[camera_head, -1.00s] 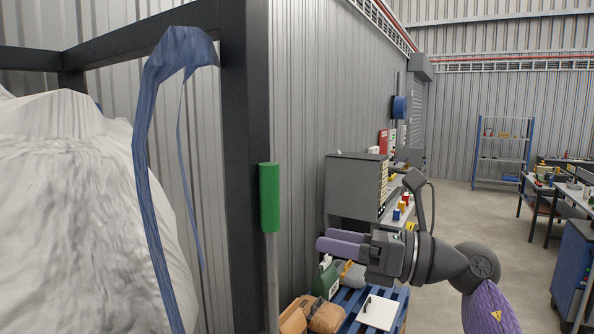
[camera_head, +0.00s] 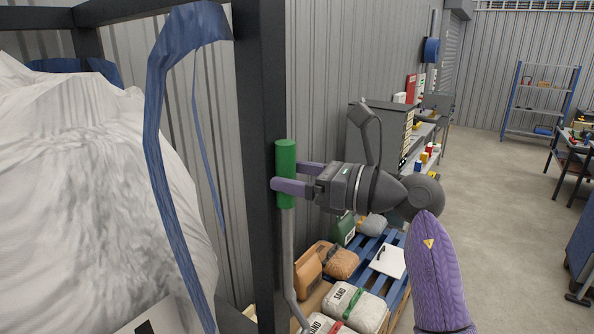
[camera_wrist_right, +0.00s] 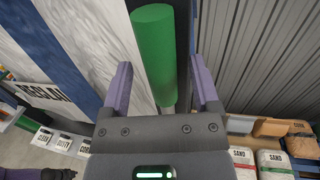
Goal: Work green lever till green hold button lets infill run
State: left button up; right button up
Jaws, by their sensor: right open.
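The green lever grip (camera_head: 286,174) stands upright on a grey rod (camera_head: 288,255) beside the dark frame post. My right gripper (camera_head: 292,177) is open at the grip, with one purple finger in front of it and the other on its far side. In the right wrist view the green grip (camera_wrist_right: 155,55) lies between the two spread fingers of my right gripper (camera_wrist_right: 160,85); gaps show beside it. No green hold button can be made out.
A white bulk bag (camera_head: 90,180) with a blue strap (camera_head: 158,150) hangs in the dark frame (camera_head: 262,120) at left. Sand bags (camera_head: 355,305) and a white board (camera_head: 388,261) lie on a blue pallet (camera_head: 402,290) below my right arm. Open floor lies at right.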

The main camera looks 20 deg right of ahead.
grip_shut()
dwell(1.3)
